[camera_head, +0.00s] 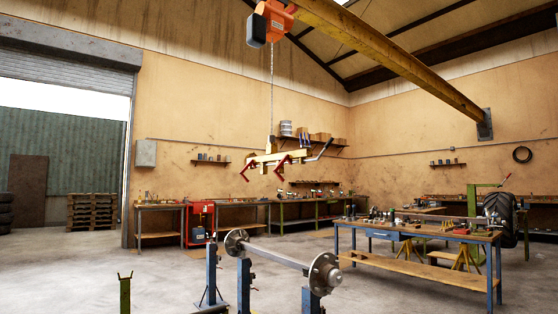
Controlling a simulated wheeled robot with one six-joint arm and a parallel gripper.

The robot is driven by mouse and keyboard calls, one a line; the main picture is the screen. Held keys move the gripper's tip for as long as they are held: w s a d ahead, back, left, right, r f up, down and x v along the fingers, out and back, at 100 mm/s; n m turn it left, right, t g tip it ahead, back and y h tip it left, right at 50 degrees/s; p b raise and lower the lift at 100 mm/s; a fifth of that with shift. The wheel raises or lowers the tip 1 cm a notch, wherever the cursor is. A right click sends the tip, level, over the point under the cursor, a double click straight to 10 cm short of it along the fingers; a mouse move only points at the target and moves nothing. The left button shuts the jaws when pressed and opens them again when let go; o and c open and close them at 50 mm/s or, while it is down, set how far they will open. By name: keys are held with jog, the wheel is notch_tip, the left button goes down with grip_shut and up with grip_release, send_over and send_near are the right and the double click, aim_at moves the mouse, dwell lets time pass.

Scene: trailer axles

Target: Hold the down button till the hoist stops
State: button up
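The orange and dark grey hoist (270,22) hangs from a yellow overhead beam (390,52) at the top of the view. Its chain (271,95) runs straight down to a yellow lifting beam (278,156) with red hooks (283,164). The lifting beam hangs in the air, and I see no load on its hooks. I cannot make out a down button or a control pendant in this view. My gripper is not in view.
An axle with round hubs (282,257) rests on blue stands (243,287) in the foreground. A blue-framed workbench (420,270) stands at right. A green stand (125,295) is at lower left. Floor at left is open, towards pallets (92,212).

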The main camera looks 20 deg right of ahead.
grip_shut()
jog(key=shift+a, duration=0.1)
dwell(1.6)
